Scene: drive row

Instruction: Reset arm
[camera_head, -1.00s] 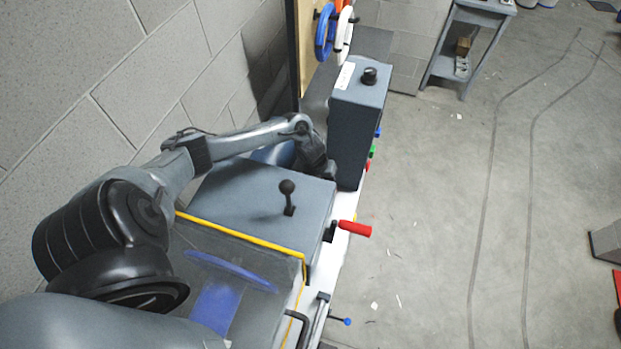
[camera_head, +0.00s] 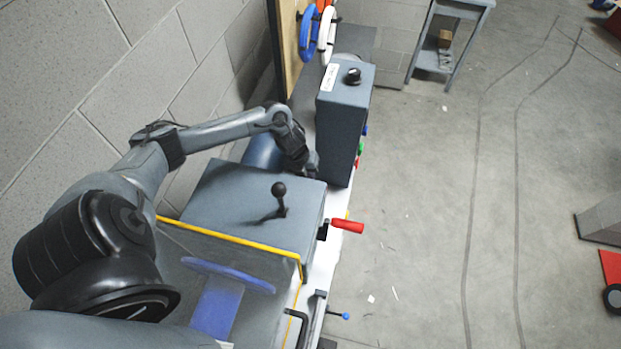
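My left arm comes in from the left and reaches over the back of a grey box with a black-knobbed lever (camera_head: 279,195). My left gripper (camera_head: 308,165) is at the far end of that arm, low between this box and a taller dark box (camera_head: 343,120). It is small and dark, and its fingers cannot be made out, so I cannot tell whether it is open or shut. No held object shows. My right gripper is not in view.
A red handle (camera_head: 347,226) sticks out from the lever box's right side. Blue and white rings (camera_head: 308,35) hang at the back. A blue flanged part (camera_head: 217,305) is in front. A grey block wall stands left; open floor lies right, with a grey cart (camera_head: 446,45) behind.

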